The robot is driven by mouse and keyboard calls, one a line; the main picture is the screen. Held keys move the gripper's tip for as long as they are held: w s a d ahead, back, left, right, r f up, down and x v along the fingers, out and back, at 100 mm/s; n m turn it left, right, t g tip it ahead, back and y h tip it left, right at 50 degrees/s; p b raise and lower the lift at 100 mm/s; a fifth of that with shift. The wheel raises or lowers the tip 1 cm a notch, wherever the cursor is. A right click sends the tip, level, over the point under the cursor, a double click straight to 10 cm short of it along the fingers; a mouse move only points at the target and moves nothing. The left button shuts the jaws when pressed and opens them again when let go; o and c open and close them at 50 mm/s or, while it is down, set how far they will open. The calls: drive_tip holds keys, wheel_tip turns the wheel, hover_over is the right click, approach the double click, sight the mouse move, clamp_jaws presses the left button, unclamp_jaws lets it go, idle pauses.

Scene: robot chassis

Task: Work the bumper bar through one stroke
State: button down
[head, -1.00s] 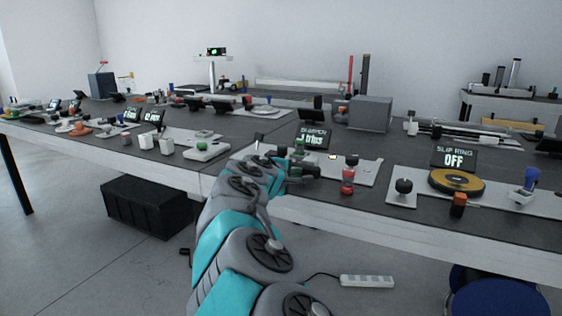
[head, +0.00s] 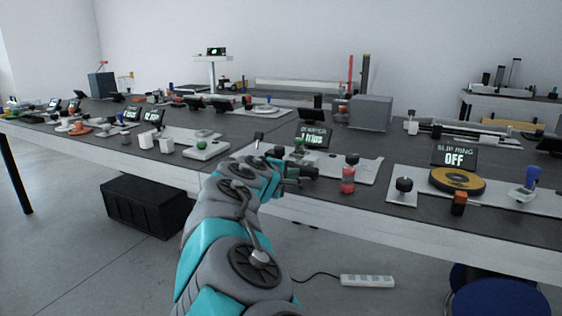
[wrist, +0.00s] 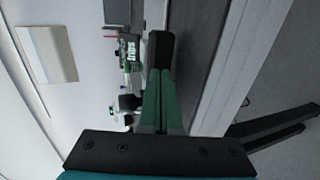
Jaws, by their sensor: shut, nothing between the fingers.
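The bumper station's display (head: 312,135) stands on the bench and reads BUMPER above a trips count whose digit is blurred. Its pale base plate (head: 362,172) lies in front. The display (wrist: 131,50) also shows sideways in the wrist view. My gripper (head: 308,172) is at the front of this station, low over the bench edge, partly hidden by my wrist. In the wrist view my green fingers (wrist: 160,50) lie together with dark tips, shut and empty. I cannot make out the bumper bar itself clearly, nor whether my fingers touch it.
The slip ring station (head: 457,181) is farther right. The bench's front edge runs under my gripper.

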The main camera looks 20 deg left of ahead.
drive_tip(key=shift+v, duration=2.2)
drive_tip(key=shift+d, duration=0.1)
